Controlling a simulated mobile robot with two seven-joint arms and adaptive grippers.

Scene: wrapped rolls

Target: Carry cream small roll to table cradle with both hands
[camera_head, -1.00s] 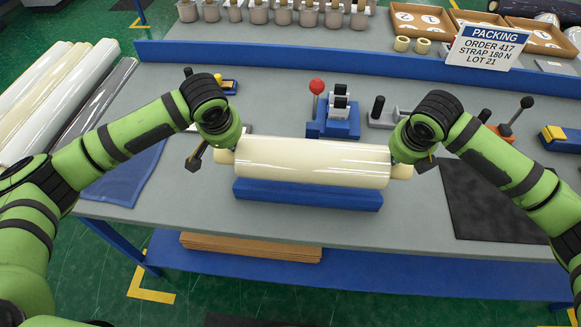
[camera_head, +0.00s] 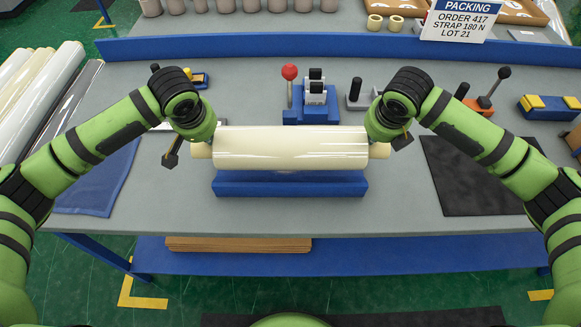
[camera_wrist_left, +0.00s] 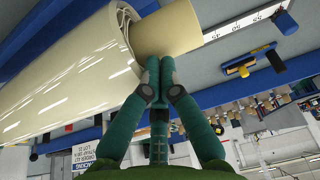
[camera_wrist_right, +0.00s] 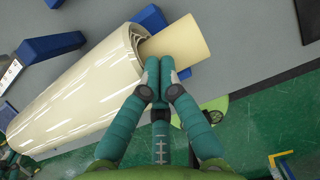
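The cream small roll (camera_head: 291,148) lies level across the middle of the head view, with a pale core stub at each end. The blue table cradle (camera_head: 290,184) shows just below it on the table; I cannot tell whether they touch. My left gripper (camera_wrist_left: 157,62) is at the roll's left end, fingers together, tips against the core stub (camera_wrist_left: 172,28) rather than visibly around it. My right gripper (camera_wrist_right: 159,62) is at the right end in the same way, fingers together at the other core stub (camera_wrist_right: 178,42). In the head view the arms partly hide both ends.
The grey table (camera_head: 230,95) holds a blue device with a red-knobbed lever (camera_head: 289,73) behind the roll. A blue cloth (camera_head: 95,185) lies left and a black mat (camera_head: 480,175) right. A packing sign (camera_head: 455,20) stands on the back ledge.

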